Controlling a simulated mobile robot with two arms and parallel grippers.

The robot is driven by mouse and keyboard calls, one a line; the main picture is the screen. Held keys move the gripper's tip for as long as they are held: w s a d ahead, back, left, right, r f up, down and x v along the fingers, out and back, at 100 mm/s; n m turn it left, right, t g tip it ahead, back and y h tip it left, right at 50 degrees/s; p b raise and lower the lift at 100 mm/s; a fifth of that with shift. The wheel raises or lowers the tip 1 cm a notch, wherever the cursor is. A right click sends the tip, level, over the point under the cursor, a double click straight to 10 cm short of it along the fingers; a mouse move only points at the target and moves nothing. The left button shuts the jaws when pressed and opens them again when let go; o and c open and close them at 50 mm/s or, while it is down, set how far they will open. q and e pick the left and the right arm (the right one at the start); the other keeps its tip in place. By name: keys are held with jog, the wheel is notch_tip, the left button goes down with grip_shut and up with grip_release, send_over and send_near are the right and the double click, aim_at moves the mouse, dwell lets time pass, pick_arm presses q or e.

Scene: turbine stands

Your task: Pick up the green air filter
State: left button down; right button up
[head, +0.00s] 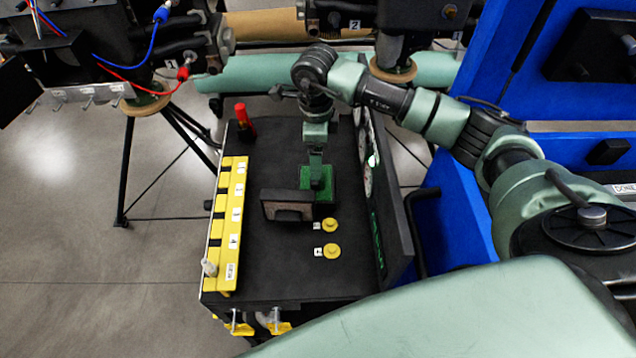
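A green block, which looks like the green air filter (327,195), stands on the black top of a cart (290,260). Its upper part is partly hidden by my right gripper (318,182). My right arm comes in from the right and the gripper points down onto the green block. The fingertips are at or very close to it, but I cannot tell whether they are closed on it. My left gripper is not in view.
A dark block (286,206) sits against the green block's front left. A yellow numbered strip (228,225) runs along the cart's left edge, with a red object (243,122) behind it. Two yellow knobs (331,250) lie in front. A dark upright panel (392,200) borders the right.

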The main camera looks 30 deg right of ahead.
aim_at(316, 183)
notch_tip(316, 183, down, 7)
jog(key=shift+a+f+p, duration=0.1)
jog(key=shift+a+p, duration=0.05)
jog(key=shift+p, duration=0.75)
grip_shut()
